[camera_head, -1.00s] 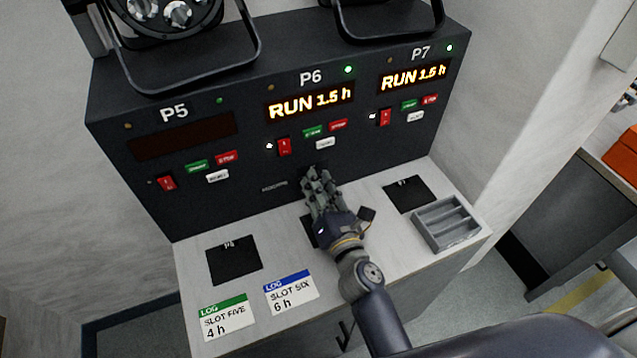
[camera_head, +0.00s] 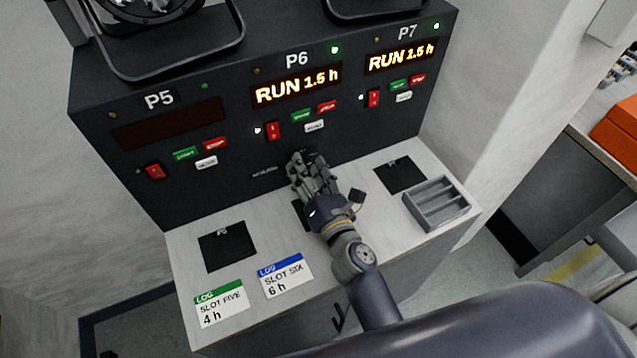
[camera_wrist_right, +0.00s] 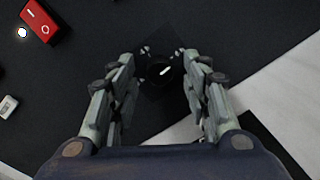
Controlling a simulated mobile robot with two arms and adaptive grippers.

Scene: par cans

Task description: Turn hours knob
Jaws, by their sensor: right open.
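A round black knob (camera_wrist_right: 160,72) with a white pointer mark shows in the right wrist view, low on the dark panel. It lies between the spread fingers of my right gripper (camera_wrist_right: 163,66), which is open; I cannot tell whether the fingers touch it. In the head view my right gripper (camera_head: 312,172) is at the panel below the P6 display (camera_head: 297,87) and hides the knob. The P6 display reads RUN 1.5 h. A blue-topped log card (camera_head: 286,276) reads SLOT SIX 6 h. My left gripper is out of view.
The P5 display (camera_head: 168,124) is dark; the P7 display (camera_head: 400,56) reads RUN 1.5 h. A red rocker switch (camera_head: 273,131) and buttons sit above my gripper. A grey tray (camera_head: 437,222) stands at the shelf's right. A green-topped card (camera_head: 221,304) reads SLOT FIVE 4 h.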

